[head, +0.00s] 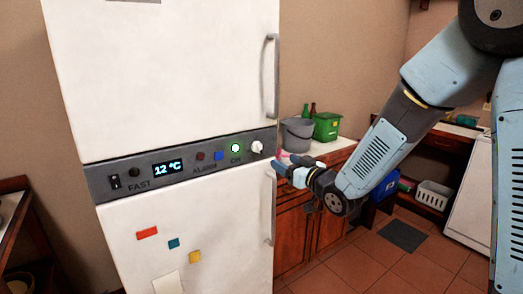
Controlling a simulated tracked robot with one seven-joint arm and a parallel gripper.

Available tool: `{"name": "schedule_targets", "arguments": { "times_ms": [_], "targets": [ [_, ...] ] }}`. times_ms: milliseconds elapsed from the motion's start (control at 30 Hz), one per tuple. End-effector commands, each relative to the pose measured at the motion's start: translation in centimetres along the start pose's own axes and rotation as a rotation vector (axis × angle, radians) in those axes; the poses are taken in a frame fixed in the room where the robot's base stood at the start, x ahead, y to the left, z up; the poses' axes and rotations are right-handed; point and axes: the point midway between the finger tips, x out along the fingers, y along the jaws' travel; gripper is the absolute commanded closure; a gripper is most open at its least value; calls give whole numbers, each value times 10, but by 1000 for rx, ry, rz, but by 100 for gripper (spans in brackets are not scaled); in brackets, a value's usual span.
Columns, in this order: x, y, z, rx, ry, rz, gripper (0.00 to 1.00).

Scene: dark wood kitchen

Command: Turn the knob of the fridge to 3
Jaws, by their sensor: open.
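The white fridge (165,70) stands upright at the left centre of the head view. A grey control panel (180,163) runs across it between the upper and lower doors. The knob's scale marks are too small to read.
Two long handles, upper (271,75) and lower (270,208), stick out along the fridge's right edge, above and below the knob. A counter behind bears a grey bucket (297,134) and a green bin (327,127). The tiled floor (350,262) at right looks mostly clear.

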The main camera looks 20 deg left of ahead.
Motion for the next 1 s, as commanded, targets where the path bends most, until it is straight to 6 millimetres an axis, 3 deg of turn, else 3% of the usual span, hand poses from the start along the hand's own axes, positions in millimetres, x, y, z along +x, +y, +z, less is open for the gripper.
{"name": "schedule_targets", "arguments": {
  "times_ms": [167, 700, 1000],
  "targets": [
    [16, 0, 0, -3, 1, -1, 35],
    [108, 0, 0, 0, 1, -1, 35],
    [134, 0, 0, 1, 0, -1, 35]
  ]
}}
